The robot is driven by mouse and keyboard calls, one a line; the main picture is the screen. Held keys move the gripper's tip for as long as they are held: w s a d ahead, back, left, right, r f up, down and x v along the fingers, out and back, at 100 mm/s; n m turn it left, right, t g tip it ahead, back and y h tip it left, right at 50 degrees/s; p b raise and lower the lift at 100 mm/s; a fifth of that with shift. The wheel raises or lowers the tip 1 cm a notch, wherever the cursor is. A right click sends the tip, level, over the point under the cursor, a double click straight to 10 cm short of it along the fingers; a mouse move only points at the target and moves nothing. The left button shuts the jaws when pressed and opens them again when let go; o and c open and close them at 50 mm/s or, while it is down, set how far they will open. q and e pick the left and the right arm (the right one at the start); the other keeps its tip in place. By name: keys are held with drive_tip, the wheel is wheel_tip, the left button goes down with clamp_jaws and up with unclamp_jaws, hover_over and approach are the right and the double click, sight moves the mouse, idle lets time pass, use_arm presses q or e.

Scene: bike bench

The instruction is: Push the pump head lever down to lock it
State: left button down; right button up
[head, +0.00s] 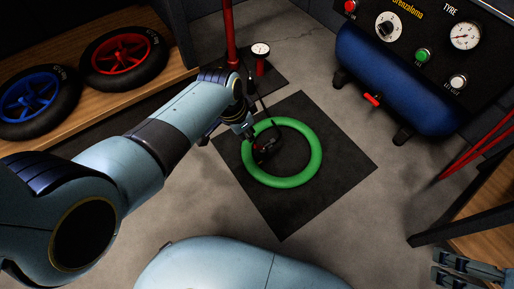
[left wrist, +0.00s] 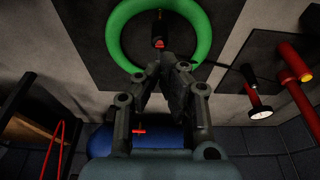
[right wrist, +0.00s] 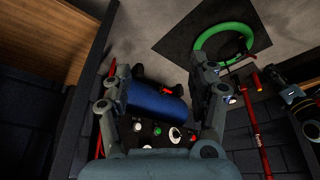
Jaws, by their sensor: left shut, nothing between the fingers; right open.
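The black pump head (head: 268,150) with a red part sits at the inner left edge of the green ring (head: 318,152). In the left wrist view the pump head (left wrist: 158,27) is just beyond my fingertips, with a small red piece facing them; I cannot tell the lever's exact angle. My left gripper (left wrist: 160,68) is shut and empty, close to the pump head; contact is unclear. In the head view the left gripper (head: 248,132) partly covers that spot. My right gripper (head: 462,268) is open and empty at the lower right, far from the ring.
A black mat (head: 290,208) lies under the ring. The red pump (head: 230,35) with a white gauge (head: 260,49) stands behind it. A blue compressor (head: 395,85) is at the upper right. Two wheels (head: 123,58) rest on a wooden shelf at left. Floor right of the mat is clear.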

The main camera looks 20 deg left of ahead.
wheel_tip(320, 180, down, 8)
drive_tip(key=w+t+b, duration=0.1)
drive_tip(key=t+b, duration=0.4)
drive_tip(key=t, duration=0.1)
drive_tip(key=w+a+r+t+y+b, duration=0.1)
drive_tip(key=w+r+t+b, duration=0.1)
drive_tip(key=w+r+t, duration=0.2)
drive_tip(key=shift+w+r+n+t, duration=0.2)
drive_tip(key=shift+r+n+t, duration=0.25)
drive_tip(key=shift+r, duration=0.25)
drive_tip(key=shift+a, duration=0.1)
